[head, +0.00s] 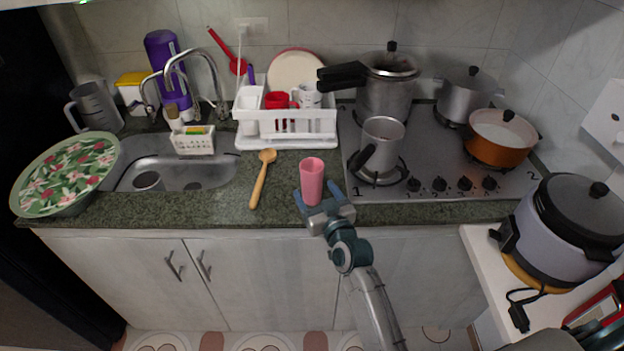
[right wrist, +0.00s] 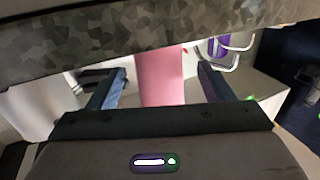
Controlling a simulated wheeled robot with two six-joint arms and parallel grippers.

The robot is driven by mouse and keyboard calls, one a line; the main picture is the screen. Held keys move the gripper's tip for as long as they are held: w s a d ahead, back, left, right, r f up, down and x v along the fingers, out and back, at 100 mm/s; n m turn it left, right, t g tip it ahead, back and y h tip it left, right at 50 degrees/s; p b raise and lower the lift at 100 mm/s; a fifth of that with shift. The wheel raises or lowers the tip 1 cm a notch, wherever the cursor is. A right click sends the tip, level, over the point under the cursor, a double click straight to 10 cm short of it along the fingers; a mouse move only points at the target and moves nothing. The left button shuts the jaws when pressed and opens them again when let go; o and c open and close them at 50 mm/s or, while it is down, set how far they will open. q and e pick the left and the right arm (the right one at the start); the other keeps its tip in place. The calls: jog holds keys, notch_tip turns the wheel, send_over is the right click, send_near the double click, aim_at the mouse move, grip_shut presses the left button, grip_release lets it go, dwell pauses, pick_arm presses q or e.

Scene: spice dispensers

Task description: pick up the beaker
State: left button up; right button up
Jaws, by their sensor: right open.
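The beaker is a pink cup (head: 312,181) standing upright on the dark green counter, near its front edge and left of the stove. My right gripper (head: 324,199) is open at the cup, with its blue fingers on either side of the cup's lower part. In the right wrist view the pink cup (right wrist: 160,78) stands between the two spread fingers (right wrist: 160,88), with gaps visible on both sides. My left gripper is not in view.
A wooden spoon (head: 262,180) lies left of the cup. A white dish rack (head: 287,142) stands behind it. A metal jug (head: 382,146) sits on the stove at right. The sink (head: 205,176) is at left. Bare counter (head: 285,200) lies between spoon and cup.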

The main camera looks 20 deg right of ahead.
aim_at(316, 191)
jog(key=w, duration=0.2)
jog(key=shift+w+r+p, duration=0.2)
jog(key=shift+w+p, duration=0.1)
jog(key=shift+p, duration=0.05)
jog(key=shift+w+a+f, duration=0.1)
jog(key=shift+w+f, duration=0.1)
jog(key=shift+w, duration=0.35)
jog(key=shift+s, duration=0.1)
jog(key=c, duration=1.1)
jog(key=shift+o, duration=0.2)
jog(key=shift+r, duration=0.2)
